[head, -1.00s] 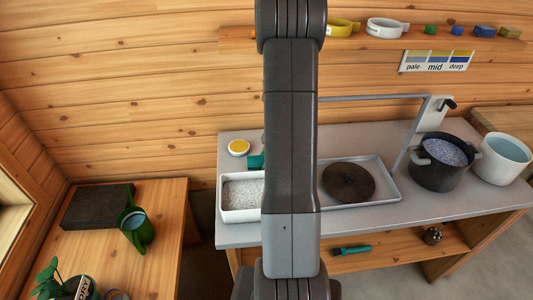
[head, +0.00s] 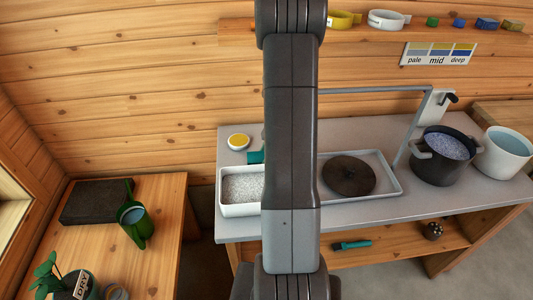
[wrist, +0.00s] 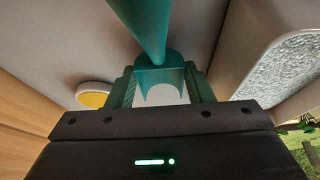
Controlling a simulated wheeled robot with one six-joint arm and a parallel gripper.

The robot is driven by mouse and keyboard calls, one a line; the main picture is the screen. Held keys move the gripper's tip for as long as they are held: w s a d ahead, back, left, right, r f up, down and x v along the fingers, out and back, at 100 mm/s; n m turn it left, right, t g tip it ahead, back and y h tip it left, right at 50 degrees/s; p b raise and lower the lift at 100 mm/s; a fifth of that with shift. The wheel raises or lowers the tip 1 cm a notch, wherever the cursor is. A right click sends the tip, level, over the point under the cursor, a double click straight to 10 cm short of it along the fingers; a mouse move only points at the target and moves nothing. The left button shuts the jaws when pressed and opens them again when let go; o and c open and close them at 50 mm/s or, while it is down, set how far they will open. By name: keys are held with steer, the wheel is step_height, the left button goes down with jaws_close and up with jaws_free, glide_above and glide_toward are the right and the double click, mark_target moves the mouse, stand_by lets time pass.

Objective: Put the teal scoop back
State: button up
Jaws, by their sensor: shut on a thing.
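The teal scoop (wrist: 150,30) is in my gripper (wrist: 162,82) in the wrist view, where its tapering teal part runs up between the fingers. My gripper is shut on it. In the head view only a small teal piece (head: 256,157) shows beside my arm, just behind the white tray of pale grains (head: 240,211). My arm hides the rest of the scoop and my gripper there. The tray's grains also show at the right of the wrist view (wrist: 285,70).
A yellow-topped round dish (head: 238,141) stands on the grey counter behind the tray. A shallow tray holds a dark lid (head: 349,176). A dark pot (head: 444,158) and a white bucket (head: 504,153) stand at right. A shelf (head: 290,27) runs along the wall above.

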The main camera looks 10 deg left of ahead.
steer(key=shift+f, duration=0.2)
steer(key=o, duration=1.1)
steer(key=shift+o, duration=0.2)
steer(key=shift+r, duration=0.1)
